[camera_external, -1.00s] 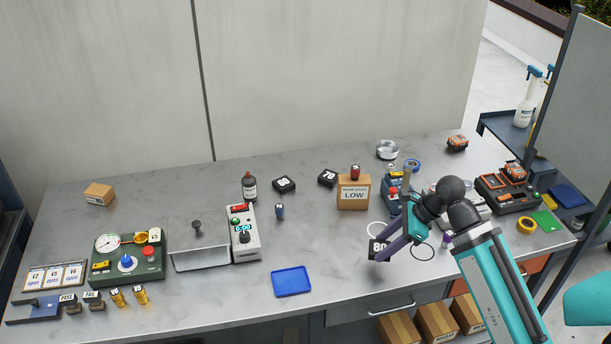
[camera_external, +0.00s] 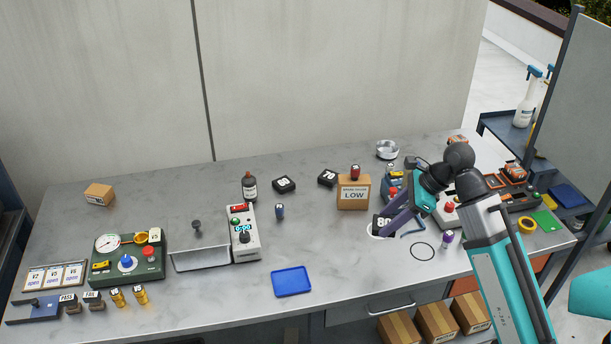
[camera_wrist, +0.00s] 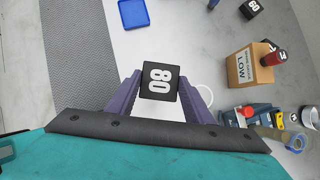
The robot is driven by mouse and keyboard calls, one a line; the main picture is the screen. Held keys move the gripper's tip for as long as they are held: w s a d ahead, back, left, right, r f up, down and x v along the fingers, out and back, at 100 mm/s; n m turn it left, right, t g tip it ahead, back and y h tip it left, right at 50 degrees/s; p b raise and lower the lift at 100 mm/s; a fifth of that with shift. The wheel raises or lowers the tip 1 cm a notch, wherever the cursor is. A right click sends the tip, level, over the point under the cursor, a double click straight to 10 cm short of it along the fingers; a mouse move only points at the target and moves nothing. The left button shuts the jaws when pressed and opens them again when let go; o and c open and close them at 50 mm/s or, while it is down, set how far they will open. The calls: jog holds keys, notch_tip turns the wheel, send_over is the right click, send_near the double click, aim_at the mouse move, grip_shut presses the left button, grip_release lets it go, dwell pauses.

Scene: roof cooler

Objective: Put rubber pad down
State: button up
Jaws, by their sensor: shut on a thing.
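The rubber pad (camera_external: 381,223) is a small black block with a white "80" on top. My gripper (camera_external: 386,228) is shut on it, with a purple finger on each side. The wrist view shows the pad (camera_wrist: 159,70) between the two fingertips (camera_wrist: 159,85). A white ring mark (camera_external: 371,235) on the bench lies partly behind the pad in the external view. In the wrist view the ring (camera_wrist: 208,93) shows to the right of the pad, partly covered by a finger. I cannot tell the pad's exact height above the bench.
A dark ring mark (camera_external: 422,259) lies right of the white one. Two other black pads (camera_external: 284,184) (camera_external: 327,178) sit farther back. A cardboard box marked "LOW" (camera_external: 353,197) stands behind my gripper. A blue tray (camera_external: 291,281) lies at front left, with bare bench between.

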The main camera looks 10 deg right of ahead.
jog(key=w+d+r+m+t+p, duration=0.1)
jog(key=w+d+r+p, duration=0.1)
jog(key=w+p, duration=0.8)
jog(key=w+d+r+m+p, duration=0.1)
jog(key=w+r+m+p, duration=0.15)
jog(key=w, duration=1.25)
jog(key=w+d+f+h+p, duration=0.1)
jog(key=w+d+p, duration=0.15)
jog(key=w, duration=0.25)
jog(key=w+d+f+t+p, duration=0.1)
jog(key=w+p, duration=0.2)
jog(key=w, duration=0.1)
jog(key=w+d+f+h+p, duration=0.1)
jog(key=w+d+p, duration=0.15)
jog(key=w, duration=0.25)
jog(key=shift+m, duration=0.45)
jog(key=shift+w+a+f, duration=0.1)
jog(key=shift+f, duration=1.35)
jog(key=shift+w+a+f, duration=0.1)
jog(key=shift+f, duration=1.35)
jog(key=shift+f+p, duration=0.85)
jog(key=shift+f, duration=2.25)
jog(key=shift+f+p, duration=0.5)
jog(key=shift+f, duration=1.35)
